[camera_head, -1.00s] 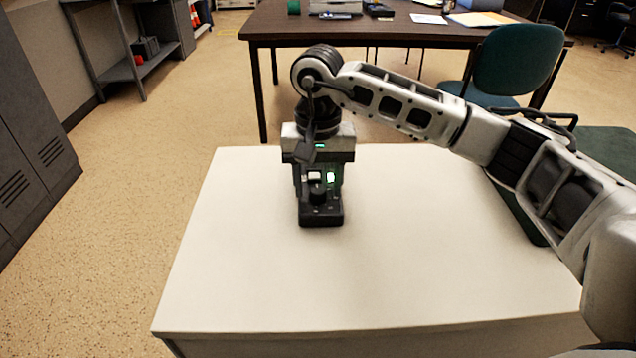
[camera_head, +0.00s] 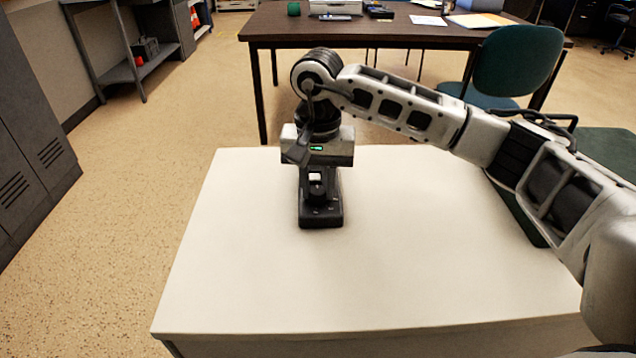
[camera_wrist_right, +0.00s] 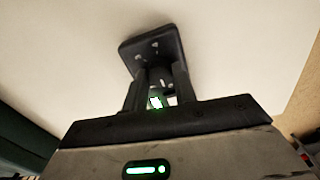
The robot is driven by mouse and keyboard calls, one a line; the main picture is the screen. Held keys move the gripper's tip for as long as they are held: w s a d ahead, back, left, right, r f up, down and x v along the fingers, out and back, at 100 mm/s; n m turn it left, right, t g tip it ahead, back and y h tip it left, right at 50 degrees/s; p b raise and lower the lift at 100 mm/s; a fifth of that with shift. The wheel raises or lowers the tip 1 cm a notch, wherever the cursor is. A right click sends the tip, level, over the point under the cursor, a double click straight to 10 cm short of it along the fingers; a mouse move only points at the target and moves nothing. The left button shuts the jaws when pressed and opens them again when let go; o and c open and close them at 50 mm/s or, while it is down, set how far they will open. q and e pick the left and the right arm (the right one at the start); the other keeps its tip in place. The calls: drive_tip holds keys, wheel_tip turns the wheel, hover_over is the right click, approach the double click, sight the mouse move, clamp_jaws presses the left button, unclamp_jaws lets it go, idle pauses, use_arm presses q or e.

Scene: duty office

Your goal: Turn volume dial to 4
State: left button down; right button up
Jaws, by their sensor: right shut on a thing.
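A small black device (camera_head: 321,216) with a flat base stands on the white table. My right gripper (camera_head: 317,188) points down over it from above and is shut on its volume dial, which is mostly hidden between the fingers. The device also shows in the right wrist view (camera_wrist_right: 152,48), with the two dark fingers of my right gripper (camera_wrist_right: 160,80) reaching onto it. A small bright green patch shows between the fingers there. I cannot read any dial number or mark. My left gripper is not in view.
The white table (camera_head: 400,270) is bare around the device. Behind it stand a dark desk (camera_head: 400,32) with papers and a teal chair (camera_head: 518,60). Grey lockers (camera_head: 35,140) are at the left. My right arm spans the right side above the table.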

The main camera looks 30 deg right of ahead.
drive_tip(key=m, duration=0.9)
drive_tip(key=shift+m, duration=0.3)
drive_tip(key=m, duration=0.4)
drive_tip(key=shift+m, duration=0.3)
drive_tip(key=m+p, duration=0.1)
drive_tip(key=m, duration=0.4)
drive_tip(key=shift+r, duration=0.1)
drive_tip(key=m, duration=0.3)
drive_tip(key=shift+m+p, duration=0.35)
drive_tip(key=shift+m, duration=0.65)
drive_tip(key=m+p, duration=0.1)
drive_tip(key=m, duration=0.3)
drive_tip(key=shift+m, duration=0.3)
drive_tip(key=m+p, duration=0.1)
drive_tip(key=m, duration=0.2)
drive_tip(key=shift+m, duration=0.3)
drive_tip(key=m, duration=0.2)
drive_tip(key=shift+m+p, duration=0.3)
drive_tip(key=m, duration=0.2)
drive_tip(key=shift+m+p, duration=0.3)
drive_tip(key=shift+p, duration=0.1)
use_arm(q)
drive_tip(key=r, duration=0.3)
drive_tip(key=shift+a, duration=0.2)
use_arm(e)
drive_tip(key=shift+m, duration=0.5)
